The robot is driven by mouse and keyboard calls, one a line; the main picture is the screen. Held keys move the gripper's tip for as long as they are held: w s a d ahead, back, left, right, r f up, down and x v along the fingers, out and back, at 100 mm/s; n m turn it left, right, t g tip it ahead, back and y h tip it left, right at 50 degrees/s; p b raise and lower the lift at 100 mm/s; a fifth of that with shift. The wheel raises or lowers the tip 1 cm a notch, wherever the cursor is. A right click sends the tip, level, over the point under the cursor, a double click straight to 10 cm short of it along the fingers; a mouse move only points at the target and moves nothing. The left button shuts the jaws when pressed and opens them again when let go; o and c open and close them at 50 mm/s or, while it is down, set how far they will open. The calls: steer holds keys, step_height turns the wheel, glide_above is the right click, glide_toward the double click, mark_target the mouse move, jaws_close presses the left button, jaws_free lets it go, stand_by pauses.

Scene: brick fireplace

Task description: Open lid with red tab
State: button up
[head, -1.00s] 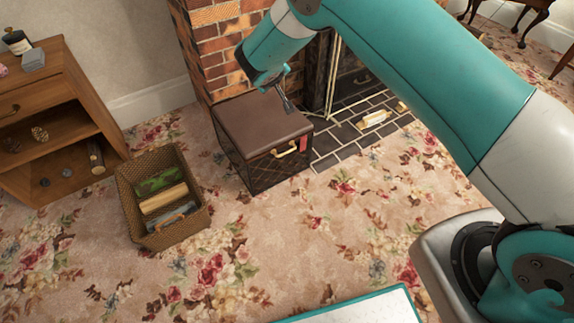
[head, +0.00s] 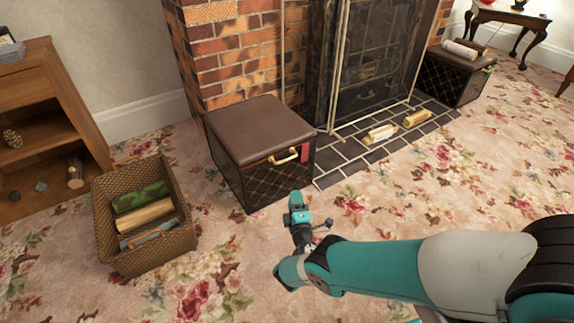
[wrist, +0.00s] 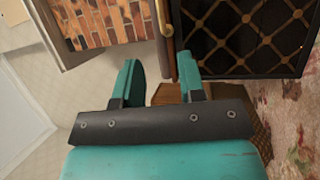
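The dark box (head: 262,178) with a lattice front stands beside the brick fireplace. Its brown lid (head: 260,130) is shut. A red tab (head: 305,153) hangs at the lid's front right corner, beside a gold handle (head: 284,158). My gripper (head: 297,203) is low in front of the box, apart from it. In the wrist view my gripper (wrist: 161,64) has two teal fingers spread with nothing between them. Beyond them are the lid's edge and the handle (wrist: 168,25), turned sideways, with the lattice front at right. The red tab is not visible there.
A wicker basket (head: 103,222) with logs stands left of the box. A wooden shelf (head: 50,75) is at far left. Split logs (head: 381,133) lie on the dark hearth tiles. A similar box (head: 446,80) stands at back right. Carpet is clear in front.

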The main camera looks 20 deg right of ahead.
steer(key=b, duration=0.6)
glide_toward(287, 160)
steer(key=x, duration=0.2)
steer(key=b+x, duration=0.8)
steer(key=b, duration=0.4)
steer(key=shift+w+f, duration=0.15)
steer(key=shift+w, duration=0.1)
jaws_close()
